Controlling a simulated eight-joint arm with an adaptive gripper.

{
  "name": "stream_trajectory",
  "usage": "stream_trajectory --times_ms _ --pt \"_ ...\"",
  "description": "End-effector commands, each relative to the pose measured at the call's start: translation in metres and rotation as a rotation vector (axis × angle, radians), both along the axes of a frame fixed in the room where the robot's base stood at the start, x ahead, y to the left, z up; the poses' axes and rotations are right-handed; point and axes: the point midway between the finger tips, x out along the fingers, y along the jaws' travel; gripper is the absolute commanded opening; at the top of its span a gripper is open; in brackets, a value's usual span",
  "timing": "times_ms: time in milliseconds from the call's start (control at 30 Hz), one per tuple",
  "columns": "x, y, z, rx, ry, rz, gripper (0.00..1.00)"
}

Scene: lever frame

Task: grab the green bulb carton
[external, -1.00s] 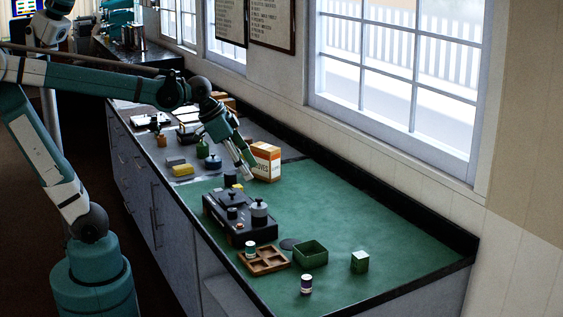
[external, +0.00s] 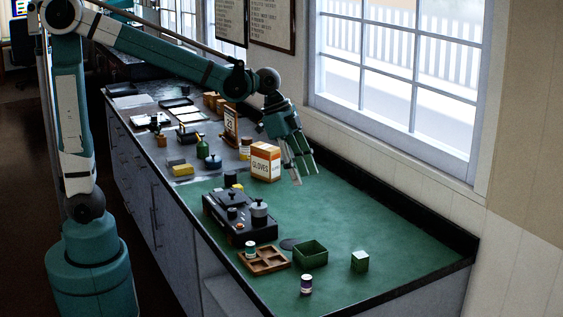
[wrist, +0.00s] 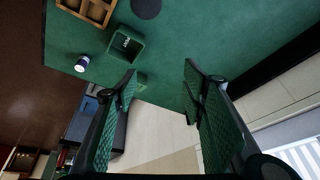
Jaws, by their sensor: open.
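The green bulb carton (external: 360,261) is a small green box standing on the green mat near the right front of the bench. In the wrist view the carton (wrist: 142,79) shows just beyond the left fingertip, partly hidden by that finger. My gripper (external: 304,174) is open and empty above the mat, right of the gloves box, up and left of the carton and well apart from it. In the wrist view its fingers (wrist: 161,84) are spread wide with nothing between them.
An open green bin (external: 310,254) stands left of the carton. A wooden divided tray (external: 264,262), a purple-and-white canister (external: 306,285) and a black lever device (external: 238,217) are nearby. A gloves box (external: 265,162) stands behind. The mat's right side is clear.

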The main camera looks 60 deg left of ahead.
Motion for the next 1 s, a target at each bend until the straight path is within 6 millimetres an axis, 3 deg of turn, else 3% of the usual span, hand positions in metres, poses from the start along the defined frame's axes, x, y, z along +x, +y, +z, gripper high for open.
stream_trajectory --times_ms 467,1000 --pt "0.044 -0.08 -0.019 0.003 0.027 -0.267 0.41" --pt "0.074 -0.173 -0.065 -0.012 0.044 -0.575 0.41"
